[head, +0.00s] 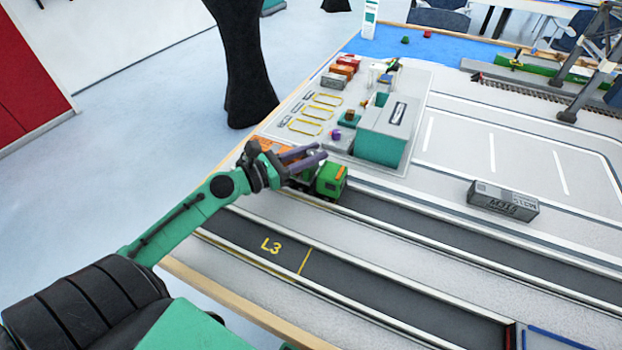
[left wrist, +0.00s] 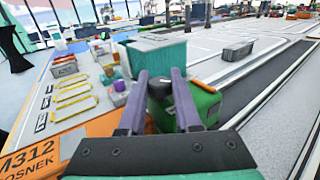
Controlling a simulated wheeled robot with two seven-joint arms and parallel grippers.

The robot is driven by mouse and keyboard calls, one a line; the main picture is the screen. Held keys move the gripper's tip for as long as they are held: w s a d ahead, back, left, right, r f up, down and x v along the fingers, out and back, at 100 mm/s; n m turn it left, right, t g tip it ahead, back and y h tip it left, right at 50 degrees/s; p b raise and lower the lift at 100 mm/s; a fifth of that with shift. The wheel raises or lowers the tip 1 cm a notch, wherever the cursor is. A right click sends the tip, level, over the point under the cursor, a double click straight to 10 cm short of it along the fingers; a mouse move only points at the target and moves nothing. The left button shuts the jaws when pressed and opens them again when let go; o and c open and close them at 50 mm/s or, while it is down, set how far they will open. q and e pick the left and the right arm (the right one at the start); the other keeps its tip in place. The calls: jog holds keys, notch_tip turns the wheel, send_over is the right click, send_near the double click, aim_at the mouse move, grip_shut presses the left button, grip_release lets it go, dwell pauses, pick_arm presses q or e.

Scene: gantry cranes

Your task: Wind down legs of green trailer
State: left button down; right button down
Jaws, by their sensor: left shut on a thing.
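The green truck (head: 331,181) with a green cab stands in the dark lane beside the teal building. Its green body also shows in the left wrist view (left wrist: 205,103), just right of the fingers. My left gripper (head: 308,158) is at the rear of the cab, its purple fingers level above the lane. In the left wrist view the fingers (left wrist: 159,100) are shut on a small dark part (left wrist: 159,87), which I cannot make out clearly. The trailer's legs are hidden behind the gripper. My right gripper is not in view.
A teal and grey building (head: 385,133) stands close behind the truck. An orange surface marked M312 (left wrist: 50,150) lies beside the gripper. A grey container (head: 503,201) stands to the right. The lane marked L3 (head: 271,246) is empty.

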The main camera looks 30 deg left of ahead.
pick_arm(q)
jog(key=shift+a+f+m+g+h, duration=0.1)
jog(key=shift+f+m+g+h, duration=0.25)
jog(key=shift+g+h, duration=0.2)
jog(key=shift+r+m+g+h, duration=0.35)
jog(key=shift+m+h, duration=0.1)
jog(key=shift+h, duration=0.1)
jog(key=shift+m+g+h+p, duration=0.4)
jog(key=shift+m+g+h, duration=0.6)
jog(key=shift+g+h, duration=0.2)
jog(key=shift+s+f+m+g+h, duration=0.1)
jog(key=shift+s+m+g+h, duration=0.05)
jog(key=shift+m+g+h, duration=0.5)
jog(key=shift+f+g, duration=0.1)
jog(key=shift+g, duration=0.15)
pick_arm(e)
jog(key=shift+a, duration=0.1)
